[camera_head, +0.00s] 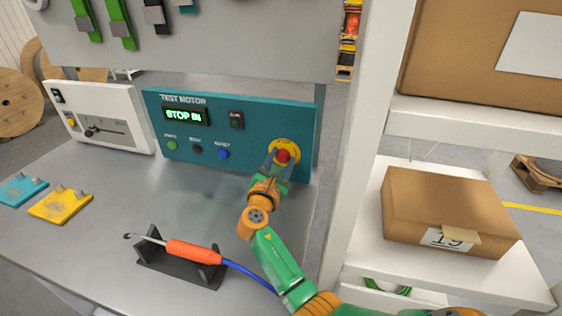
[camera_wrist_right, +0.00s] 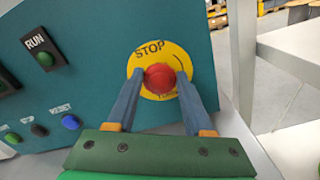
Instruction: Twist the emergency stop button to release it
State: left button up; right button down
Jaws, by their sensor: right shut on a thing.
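The red emergency stop button (camera_head: 283,156) sits on a round yellow plate (camera_head: 286,145) at the right end of the teal test motor panel (camera_head: 262,125). In the right wrist view the red button (camera_wrist_right: 160,78) shows between my fingers, on the yellow plate marked STOP (camera_wrist_right: 148,50). My right gripper (camera_head: 280,158) has one finger on each side of the button and is shut on it; its fingertips (camera_wrist_right: 160,82) reach the button's sides. The panel's display (camera_head: 185,115) shows green text beginning with STOP. My left gripper is not in view.
An orange-handled tool (camera_head: 193,252) rests on a black stand (camera_head: 150,262) on the grey bench. Yellow (camera_head: 62,203) and blue (camera_head: 20,190) plates lie at left. A white shelf post (camera_head: 365,130) and a cardboard box (camera_head: 440,208) are at right.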

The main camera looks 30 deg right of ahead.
jog(key=m+b, duration=0.1)
jog(key=m, duration=0.2)
jog(key=shift+f+m+b, duration=0.15)
jog(key=shift+m+b, duration=0.15)
jog(key=shift+m, duration=0.1)
jog(key=shift+m+b, duration=0.4)
jog(key=shift+m, duration=0.5)
jog(key=shift+c, duration=2.3)
grip_release()
jog(key=shift+d, duration=0.1)
jog(key=shift+o, duration=0.9)
jog(key=b+v, duration=0.1)
jog(key=v, duration=0.6)
